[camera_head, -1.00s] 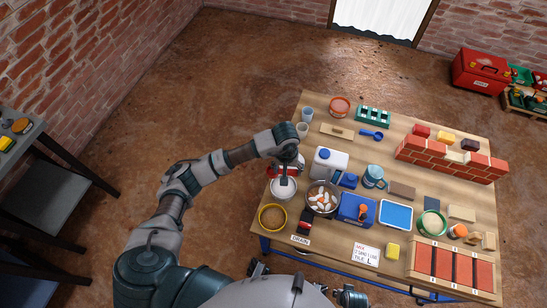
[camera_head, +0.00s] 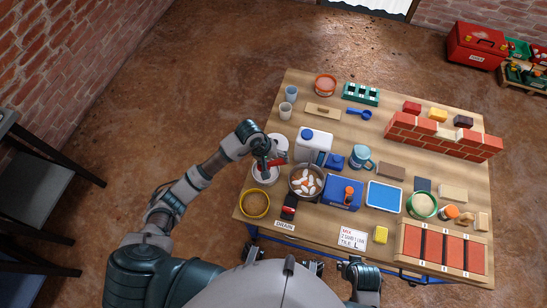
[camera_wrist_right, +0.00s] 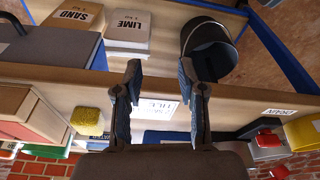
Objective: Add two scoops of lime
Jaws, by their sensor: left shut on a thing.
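My left gripper (camera_head: 264,167) is shut on a red tool (camera_head: 277,162), which looks like a scoop and is partly hidden. It is over a white round tub (camera_head: 263,177); whether the tool touches the contents, I cannot tell. A second white tub (camera_head: 278,143) stands just behind. A metal bowl (camera_head: 305,181) with pale pieces in brown stuff is to the right. A card (camera_head: 352,238) reads about mix, junction and tile L. My right gripper (camera_wrist_right: 160,90) is open and empty in the right wrist view, with a bag marked LIME (camera_wrist_right: 128,35) and a SAND bag (camera_wrist_right: 75,17) beyond.
A yellow-rimmed round container (camera_head: 255,203) is at the table's left front, near a DRAIN label (camera_head: 284,225). A black bucket (camera_wrist_right: 210,48) is by the bags.

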